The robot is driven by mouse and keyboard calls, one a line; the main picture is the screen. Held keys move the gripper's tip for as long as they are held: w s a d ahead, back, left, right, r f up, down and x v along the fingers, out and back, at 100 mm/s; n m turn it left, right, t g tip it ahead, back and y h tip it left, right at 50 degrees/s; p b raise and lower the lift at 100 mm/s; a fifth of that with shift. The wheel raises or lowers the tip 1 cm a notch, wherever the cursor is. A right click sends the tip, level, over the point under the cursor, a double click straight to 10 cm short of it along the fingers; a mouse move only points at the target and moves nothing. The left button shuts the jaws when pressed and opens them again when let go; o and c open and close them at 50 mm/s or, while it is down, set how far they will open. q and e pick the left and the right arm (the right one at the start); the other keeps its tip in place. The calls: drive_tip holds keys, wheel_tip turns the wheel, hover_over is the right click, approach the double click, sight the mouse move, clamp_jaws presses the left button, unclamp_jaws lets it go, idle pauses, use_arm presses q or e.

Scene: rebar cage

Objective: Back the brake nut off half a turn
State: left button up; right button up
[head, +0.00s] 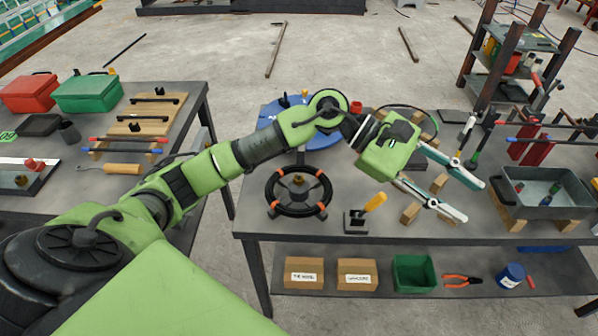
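My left gripper (471,200) is open over the right half of the workbench, its two long fingers spread and pointing right. Nothing shows gripped between them. A black ring with orange clips and a brass-coloured centre piece (298,180) lies left of the gripper, apart from it. Behind it, a blue round disc (285,122) with small fittings is partly hidden by my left arm. I cannot tell which small part is the brake nut. A small dark block with a yellow handle (367,212) stands near the front edge. My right gripper does not show.
Wooden blocks (411,212) lie beneath the fingers. A grey metal tray (545,195) sits at right, with a rack of posts (505,65) behind. Boxes (303,273) and a green bin (414,274) fill the lower shelf. A left table (190,130) holds toolboxes and tools.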

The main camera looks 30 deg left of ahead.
use_arm(q)
drive_tip(key=w+a+f+m+y, duration=0.25)
drive_tip(key=a+f+y, duration=0.25)
drive_tip(key=a, duration=0.4)
drive_tip(key=m+g+y, duration=0.1)
drive_tip(key=m+y, duration=0.1)
drive_tip(key=y, duration=0.7)
approach(299, 177)
wheel_tip(299, 177, down, 9)
drive_tip(key=shift+w+d+r+p, duration=0.1)
drive_tip(key=shift+w+r+p, duration=0.1)
drive_tip(key=shift+p, duration=0.7)
clamp_jaws()
